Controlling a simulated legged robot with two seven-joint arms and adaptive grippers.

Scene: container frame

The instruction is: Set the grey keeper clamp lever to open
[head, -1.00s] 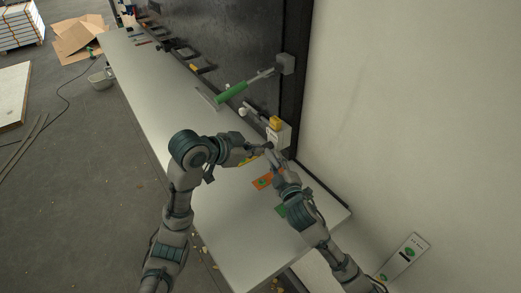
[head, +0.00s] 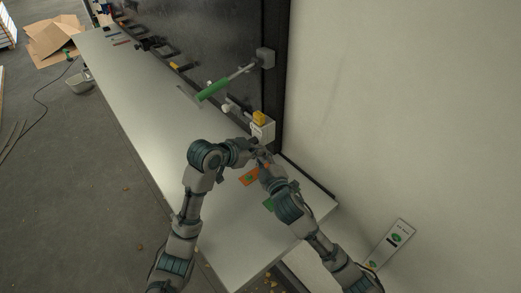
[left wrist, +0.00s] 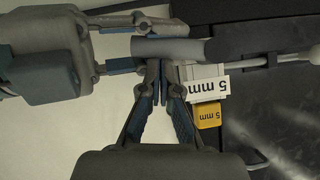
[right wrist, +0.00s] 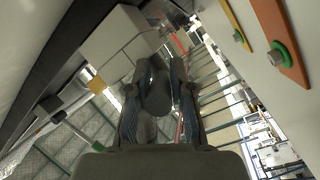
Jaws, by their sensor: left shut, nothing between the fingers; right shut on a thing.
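The grey keeper clamp lever (left wrist: 180,50) is a rounded grey bar beside a white block marked "5 mm" (left wrist: 205,88). My right gripper (right wrist: 158,75) is shut on the lever, which also shows between its fingers in the right wrist view (right wrist: 157,95). My left gripper (left wrist: 160,72) is shut and empty, its fingertips right at the lever; I cannot tell if they touch it. In the head view the left gripper (head: 254,147) and right gripper (head: 265,158) are close together by the white block (head: 262,131), and they hide most of the lever.
A yellow block marked "5 mm" (left wrist: 207,116) sits by the white one. A green-handled lever (head: 213,89) sticks out from the dark panel (head: 215,35). Orange (head: 250,177) and green plates lie on the white table (head: 150,120), which is mostly clear at left.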

